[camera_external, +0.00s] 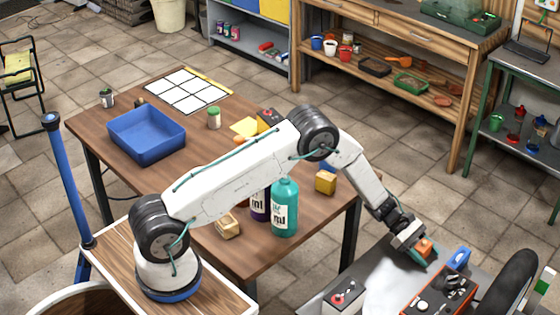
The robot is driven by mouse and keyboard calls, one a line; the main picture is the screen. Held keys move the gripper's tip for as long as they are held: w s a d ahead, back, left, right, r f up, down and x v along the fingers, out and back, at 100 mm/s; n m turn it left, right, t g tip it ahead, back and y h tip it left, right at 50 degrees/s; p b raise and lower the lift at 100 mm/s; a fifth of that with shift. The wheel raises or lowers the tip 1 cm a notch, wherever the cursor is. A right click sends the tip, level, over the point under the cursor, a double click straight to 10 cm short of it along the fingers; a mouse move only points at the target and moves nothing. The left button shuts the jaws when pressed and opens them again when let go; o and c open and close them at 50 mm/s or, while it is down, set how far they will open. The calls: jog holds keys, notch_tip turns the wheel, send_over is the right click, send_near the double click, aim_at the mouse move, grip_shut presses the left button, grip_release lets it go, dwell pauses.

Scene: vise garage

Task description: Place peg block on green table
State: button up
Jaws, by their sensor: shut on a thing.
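My gripper (420,255) is at the lower right, pointing down over a grey metal surface (383,283). It is shut on a small orange block (425,246), which is probably the peg block. A teal part shows right below the block; I cannot tell whether it belongs to the block, the gripper or the surface. Whether the block touches the surface is also unclear. A table with green legs (473,128) and a grey top stands at the right edge, well behind my gripper.
The grey surface holds a grey box with a red knob (344,296), a red-sided box (438,294) and a blue item (457,258). The brown table (262,262) carries a blue bin (147,133), a teal bottle (285,207) and a yellow block (325,182). A black tyre (513,283) stands lower right.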

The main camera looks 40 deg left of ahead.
jog(key=shift+f, duration=0.15)
jog(key=o, duration=1)
